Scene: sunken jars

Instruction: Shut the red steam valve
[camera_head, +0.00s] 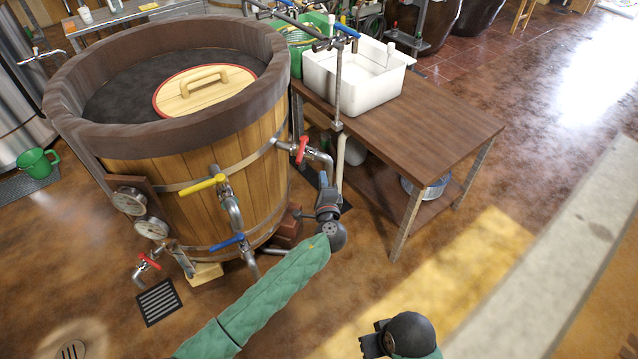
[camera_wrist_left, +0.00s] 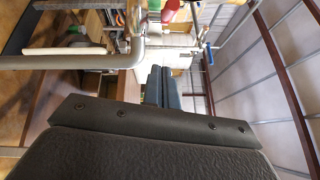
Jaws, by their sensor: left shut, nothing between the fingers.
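A red valve handle (camera_head: 302,149) sits on a metal pipe at the right side of the wooden vat. A second red handle (camera_head: 149,261) is on a low tap at the vat's left front. No label shows which one carries steam. My left gripper (camera_head: 325,182) is shut and empty, pointing up just below and right of the first handle's pipe elbow, apart from the handle. In the left wrist view its dark fingers (camera_wrist_left: 163,88) are together, with a grey pipe (camera_wrist_left: 85,62) beyond them. My right gripper (camera_head: 368,343) is low in the head view, its fingers unclear.
The wooden vat (camera_head: 190,190) has a yellow handle (camera_head: 204,184) and a blue handle (camera_head: 227,242) on its front pipes. A wooden table (camera_head: 430,120) with a white basin (camera_head: 350,85) stands right of it, near my left gripper. The floor at right is clear.

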